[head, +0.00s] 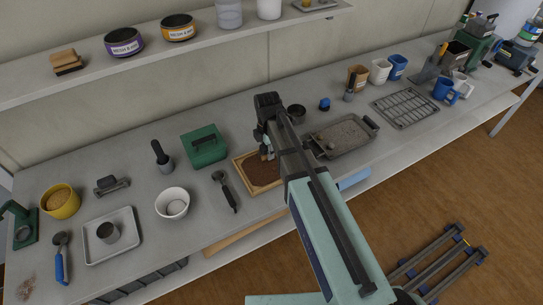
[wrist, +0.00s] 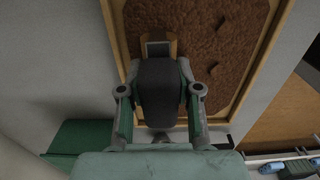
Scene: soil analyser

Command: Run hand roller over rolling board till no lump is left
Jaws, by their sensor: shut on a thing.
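The rolling board (head: 238,165) has a wooden rim and a bed of brown soil, and lies on the bench in the head view. In the wrist view, the board (wrist: 262,62) fills the upper right, with several dark, uneven spots in its soil (wrist: 205,55). My gripper (wrist: 160,88) is shut on the hand roller (wrist: 160,98), whose dark body sits between the fingers, with a wooden part beyond. The roller is over the board's edge. I cannot tell whether it touches the soil. In the head view, my arm partly hides the board, and the gripper (head: 267,150) is over its far part.
A green box (head: 204,146) stands just left of the board, and a black-handled tool (head: 225,191) lies in front of it. A grey tray (head: 343,137) is to the right, beyond my arm. A white bowl (head: 172,203) stands further left.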

